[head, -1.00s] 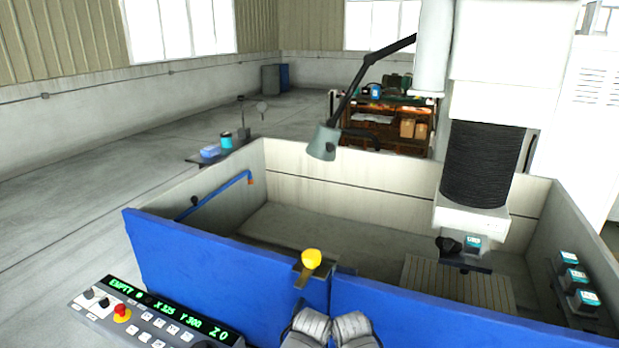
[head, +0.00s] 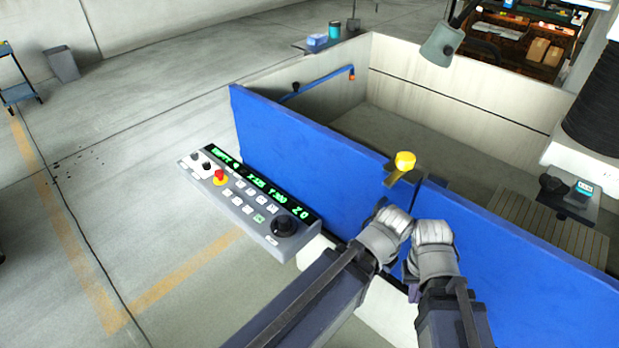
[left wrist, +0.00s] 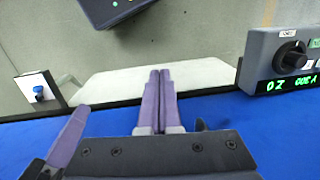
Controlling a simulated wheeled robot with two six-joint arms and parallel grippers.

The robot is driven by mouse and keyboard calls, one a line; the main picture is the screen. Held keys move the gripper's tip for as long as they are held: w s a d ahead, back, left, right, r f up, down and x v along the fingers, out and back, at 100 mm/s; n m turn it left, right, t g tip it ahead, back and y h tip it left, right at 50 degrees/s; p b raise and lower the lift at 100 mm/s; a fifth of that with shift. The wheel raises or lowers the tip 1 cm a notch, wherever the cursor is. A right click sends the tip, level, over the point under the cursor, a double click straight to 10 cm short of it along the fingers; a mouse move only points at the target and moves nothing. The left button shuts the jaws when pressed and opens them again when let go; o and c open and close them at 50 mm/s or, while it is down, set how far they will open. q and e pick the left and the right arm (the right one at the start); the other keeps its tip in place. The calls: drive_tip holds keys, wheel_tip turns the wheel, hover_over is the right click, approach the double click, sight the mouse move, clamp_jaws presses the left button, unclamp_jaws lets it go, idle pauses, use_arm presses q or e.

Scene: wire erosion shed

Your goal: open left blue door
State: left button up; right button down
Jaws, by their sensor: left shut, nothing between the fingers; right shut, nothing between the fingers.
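The left blue door (head: 300,150) is a flat blue panel at the front of the white-walled tank, in line with the right blue door (head: 510,240). A narrow seam parts them. A yellow knob on a metal latch (head: 404,162) sits on the top edge near the seam. My left gripper (left wrist: 158,75) is shut and empty, its purple fingers together above the blue surface (left wrist: 270,120) in the left wrist view. In the head view its wrist hides the fingers. My right gripper (head: 412,292) is shut, close beside the left, low before the seam.
A control panel (head: 250,200) with a red button and a green display juts out before the left door. A jointed lamp (head: 442,42) hangs over the tank.

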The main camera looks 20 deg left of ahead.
use_arm(q)
drive_tip(key=shift+o, duration=0.7)
drive_tip(key=shift+w+r, duration=0.15)
drive_tip(key=o, duration=0.4)
drive_tip(key=w+r+m+p, duration=0.1)
drive_tip(key=w, duration=0.1)
drive_tip(key=w+a+r+m+h+p, duration=0.1)
drive_tip(key=w+r+p, duration=0.1)
drive_tip(key=w+r+h+p, duration=0.1)
drive_tip(key=w+r+p, duration=0.1)
drive_tip(key=w, duration=0.1)
drive_tip(key=shift+a+m+t, duration=0.35)
drive_tip(key=shift+m+t, duration=0.05)
drive_tip(key=w+a+r+m+t+h+p, duration=0.25)
drive_tip(key=w+a+r+m+p, duration=0.2)
drive_tip(key=w, duration=0.45)
drive_tip(key=shift+n+g, duration=0.25)
drive_tip(key=shift+n, duration=0.1)
drive_tip(key=b+x, duration=1)
drive_tip(key=shift+d+b, duration=0.25)
drive_tip(key=shift+b, duration=0.1)
drive_tip(key=shift+w+d+f+b, duration=0.1)
drive_tip(key=shift+d+f+b, duration=0.15)
drive_tip(key=shift+f+b, duration=0.25)
drive_tip(key=shift+c, duration=0.4)
clamp_jaws()
